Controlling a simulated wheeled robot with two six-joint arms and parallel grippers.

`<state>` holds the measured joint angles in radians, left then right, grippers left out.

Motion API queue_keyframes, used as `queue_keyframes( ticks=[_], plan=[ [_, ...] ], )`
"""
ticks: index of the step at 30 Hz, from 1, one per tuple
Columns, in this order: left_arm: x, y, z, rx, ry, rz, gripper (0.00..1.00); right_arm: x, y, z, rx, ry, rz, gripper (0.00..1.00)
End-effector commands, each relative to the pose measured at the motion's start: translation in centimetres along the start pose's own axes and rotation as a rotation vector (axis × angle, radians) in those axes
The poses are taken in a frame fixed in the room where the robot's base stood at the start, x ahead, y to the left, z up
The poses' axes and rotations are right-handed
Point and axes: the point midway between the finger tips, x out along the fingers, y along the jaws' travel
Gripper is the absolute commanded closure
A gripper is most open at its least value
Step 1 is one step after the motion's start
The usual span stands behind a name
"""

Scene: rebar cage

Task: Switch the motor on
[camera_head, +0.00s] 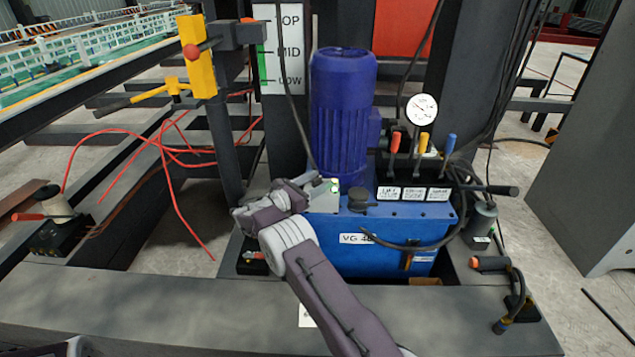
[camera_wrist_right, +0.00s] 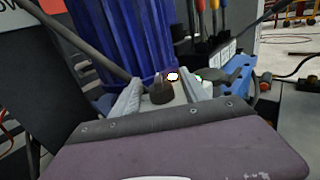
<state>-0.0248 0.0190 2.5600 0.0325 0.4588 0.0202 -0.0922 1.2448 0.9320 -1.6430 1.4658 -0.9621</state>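The blue ribbed motor (camera_head: 342,110) stands upright on the blue power unit (camera_head: 385,257). A small pale switch box (camera_head: 325,201) sits at its foot, with a green light (camera_head: 334,186) on it. My right gripper (camera_head: 316,181) is at this box, partly covering it. In the right wrist view the motor (camera_wrist_right: 120,40) rises behind my right gripper (camera_wrist_right: 160,98). Its two grey fingers are apart. A dark round knob (camera_wrist_right: 161,94) shows between them, with a bright white light just behind. I cannot tell whether the fingers touch the knob. My left gripper is not in view.
Red, yellow and blue-handled levers (camera_head: 423,143) and a pressure gauge (camera_head: 422,109) stand right of the motor. A black hanging cable (camera_head: 291,90) runs down close to its left. A yellow post (camera_head: 197,57) and loose red cable (camera_head: 165,155) are at left.

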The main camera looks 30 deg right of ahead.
Motion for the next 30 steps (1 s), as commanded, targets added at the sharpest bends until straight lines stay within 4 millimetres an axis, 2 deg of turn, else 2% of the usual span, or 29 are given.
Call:
queue_keyframes(
  ticks=[5, 12, 16, 20, 30],
  plan=[
    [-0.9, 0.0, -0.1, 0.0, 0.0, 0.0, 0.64, -1.2, 0.1, 0.4, -0.002, 0.0, 0.004, 0.47],
    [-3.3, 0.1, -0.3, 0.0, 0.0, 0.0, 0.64, -6.5, 0.1, 0.4, -0.001, 0.0, 0.004, 0.47],
    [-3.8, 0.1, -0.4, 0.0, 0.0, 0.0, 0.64, -8.4, 0.1, 0.2, 0.0, 0.0, 0.002, 0.47],
    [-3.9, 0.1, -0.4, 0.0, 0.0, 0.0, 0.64, -9.1, 0.0, 0.1, 0.0, -0.001, 0.0, 0.47],
    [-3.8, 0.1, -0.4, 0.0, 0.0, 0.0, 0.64, -9.1, 0.0, 0.0, 0.0, 0.0, 0.0, 0.47]
  ],
)
